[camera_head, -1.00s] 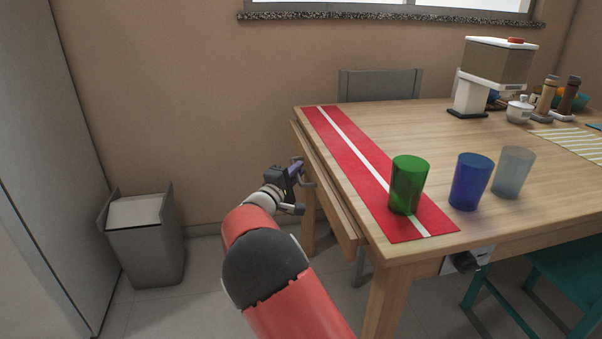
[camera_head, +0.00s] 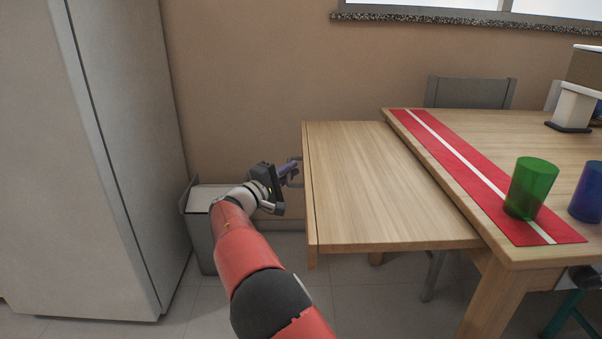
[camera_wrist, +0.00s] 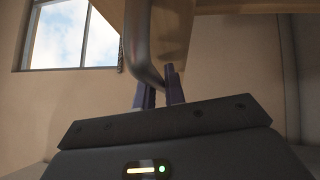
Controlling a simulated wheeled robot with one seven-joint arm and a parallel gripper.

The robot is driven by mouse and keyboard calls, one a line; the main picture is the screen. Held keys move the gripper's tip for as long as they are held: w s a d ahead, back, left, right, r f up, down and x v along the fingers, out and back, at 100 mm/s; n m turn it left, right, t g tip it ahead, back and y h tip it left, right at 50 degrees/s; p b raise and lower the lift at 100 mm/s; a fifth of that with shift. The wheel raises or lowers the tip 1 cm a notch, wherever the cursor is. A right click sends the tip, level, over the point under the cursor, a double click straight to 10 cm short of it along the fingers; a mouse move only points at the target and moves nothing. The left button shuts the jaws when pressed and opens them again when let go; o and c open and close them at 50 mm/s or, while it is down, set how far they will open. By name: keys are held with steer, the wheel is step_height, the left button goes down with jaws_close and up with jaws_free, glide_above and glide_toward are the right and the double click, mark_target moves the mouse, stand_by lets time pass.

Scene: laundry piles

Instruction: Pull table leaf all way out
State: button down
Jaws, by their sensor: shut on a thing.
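The table leaf (camera_head: 385,190) is a light wooden panel that sticks out from the left side of the wooden table (camera_head: 570,130). It lies a little below the tabletop. A metal handle is on the leaf's left edge; it shows close up in the wrist view (camera_wrist: 140,45). My gripper (camera_head: 291,170) is at that edge, shut on the handle. In the wrist view its two purple fingers (camera_wrist: 159,90) close around the lower part of the handle. The far right end of the leaf meets the table's edge.
A red runner with a white stripe (camera_head: 455,160) lies along the table's left side, with a green cup (camera_head: 530,188) on it and a blue cup (camera_head: 587,192) beside it. A grey bin (camera_head: 203,240) and a tall grey cabinet (camera_head: 85,150) stand at left. A grey chair (camera_head: 468,92) is behind.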

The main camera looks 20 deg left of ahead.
steer(key=shift+s+a, duration=0.25)
steer(key=shift+a, duration=0.65)
steer(key=c, duration=1.5)
jaws_free()
steer(key=shift+a, duration=0.1)
steer(key=shift+s, duration=0.15)
steer(key=v, duration=0.7)
steer(key=shift+s+a+f, duration=0.1)
steer(key=shift+s+a, duration=0.1)
steer(key=shift+s, duration=0.05)
